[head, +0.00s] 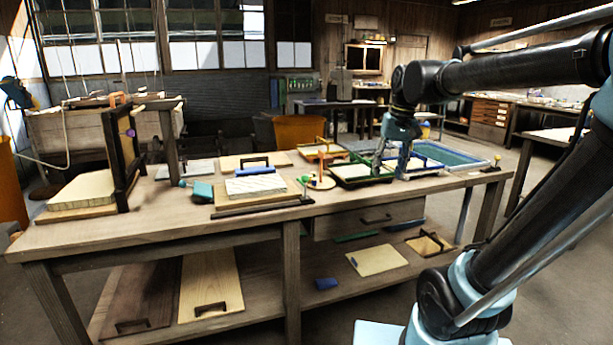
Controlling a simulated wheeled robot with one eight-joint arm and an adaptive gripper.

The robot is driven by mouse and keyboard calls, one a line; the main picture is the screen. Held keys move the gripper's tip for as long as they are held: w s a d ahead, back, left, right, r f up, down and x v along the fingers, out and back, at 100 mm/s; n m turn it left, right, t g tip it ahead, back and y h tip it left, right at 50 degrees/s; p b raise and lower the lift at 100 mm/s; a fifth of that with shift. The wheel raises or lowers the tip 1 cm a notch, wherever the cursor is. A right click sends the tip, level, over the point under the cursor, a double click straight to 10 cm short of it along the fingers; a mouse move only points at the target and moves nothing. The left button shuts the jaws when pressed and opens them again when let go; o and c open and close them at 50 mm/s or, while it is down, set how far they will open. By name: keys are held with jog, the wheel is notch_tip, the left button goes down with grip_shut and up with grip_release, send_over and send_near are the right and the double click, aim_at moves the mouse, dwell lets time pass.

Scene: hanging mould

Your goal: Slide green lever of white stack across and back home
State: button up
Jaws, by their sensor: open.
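The white stack (256,186) lies on a wooden board on the long workbench, left of the middle in the head view. A dark rail (258,208) runs along its front side. A small upright lever (306,187) stands at the rail's right end; it looks pale green, but is too small to be sure. My gripper (389,168) points down over the green-edged tray to the right, clear of the lever and the stack. Its fingers are apart and I see nothing between them.
A green-edged tray (361,181) lies beneath my gripper. A dark wooden frame (118,160) stands farther left.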

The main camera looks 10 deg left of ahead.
jog(key=w+a+r+n+g, duration=0.1)
jog(key=w+a+r, duration=0.2)
jog(key=a, duration=0.3)
jog(key=w+a+r, duration=0.3)
jog(key=a+r, duration=0.1)
jog(key=a, duration=0.2)
notch_tip(320, 180, up, 3)
send_over(302, 184)
jog(key=d, duration=0.5)
jog(key=shift+n+g, duration=0.4)
jog(key=a+f, duration=0.1)
jog(key=f, duration=0.4)
jog(key=s+a+f, duration=0.1)
jog(key=f, duration=0.5)
jog(key=a+f, duration=0.1)
jog(key=f, duration=0.5)
jog(key=shift+s+a+f, duration=0.1)
jog(key=shift+s, duration=0.15)
jog(key=shift+c, duration=0.3)
grip_shut()
jog(key=shift+a, duration=0.1)
